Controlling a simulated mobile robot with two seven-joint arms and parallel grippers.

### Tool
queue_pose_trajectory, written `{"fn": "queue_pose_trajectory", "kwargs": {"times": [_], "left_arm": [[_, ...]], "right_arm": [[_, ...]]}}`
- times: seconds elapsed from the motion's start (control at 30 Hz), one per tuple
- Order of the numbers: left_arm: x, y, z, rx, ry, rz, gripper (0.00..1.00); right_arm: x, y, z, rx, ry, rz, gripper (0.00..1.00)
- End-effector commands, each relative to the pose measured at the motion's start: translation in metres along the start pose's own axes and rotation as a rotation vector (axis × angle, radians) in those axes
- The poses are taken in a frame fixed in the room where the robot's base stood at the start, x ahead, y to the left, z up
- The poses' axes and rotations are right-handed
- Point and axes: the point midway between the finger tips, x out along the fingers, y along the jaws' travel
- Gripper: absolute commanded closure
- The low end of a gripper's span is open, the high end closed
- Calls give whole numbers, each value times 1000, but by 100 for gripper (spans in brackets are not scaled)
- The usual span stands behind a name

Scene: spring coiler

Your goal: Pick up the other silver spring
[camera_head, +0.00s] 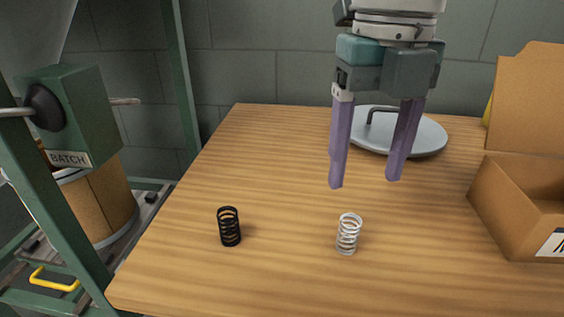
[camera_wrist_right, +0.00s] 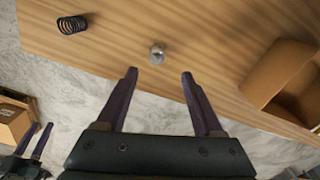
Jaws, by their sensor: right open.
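A silver spring (camera_head: 347,234) stands upright on the wooden table, right of a black spring (camera_head: 229,227). In the right wrist view the silver spring (camera_wrist_right: 157,53) shows just beyond the fingertips, between their lines, and the black spring (camera_wrist_right: 72,24) is at the upper left. My right gripper (camera_head: 364,184) points down, open and empty, above and behind the silver spring, not touching it. My left gripper (camera_wrist_right: 45,125) shows small at the lower left of the right wrist view, its two fingers apart and nothing seen between them; it is outside the head view.
A round grey plate with a handle (camera_head: 430,136) lies at the back of the table, partly behind my right fingers. An open cardboard box (camera_head: 500,213) stands at the right. A green machine marked BATCH (camera_head: 85,118) is at the left. The table around the springs is clear.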

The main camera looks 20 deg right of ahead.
Motion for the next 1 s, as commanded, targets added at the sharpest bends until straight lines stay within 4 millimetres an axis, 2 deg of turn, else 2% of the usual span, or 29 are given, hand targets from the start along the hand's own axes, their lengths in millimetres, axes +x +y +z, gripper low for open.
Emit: {"fn": "queue_pose_trajectory", "kwargs": {"times": [0.2,0.37,0.63,0.77,0.97,1.0], "left_arm": [[5,-2,0,-2,7,-5,50],[7,-3,0,1,7,-9,50],[14,-4,3,7,6,-12,50],[15,-4,3,8,6,-12,50],[15,-4,4,8,5,-12,50],[15,-4,4,8,5,-11,50]], "right_arm": [[33,0,-1,-3,5,-1,31],[47,0,-1,-2,3,-1,31],[88,-1,-2,-2,3,-2,31],[96,0,-2,-2,1,-1,31],[96,0,-1,-3,0,-1,31],[96,0,-1,-3,0,-1,34]]}}
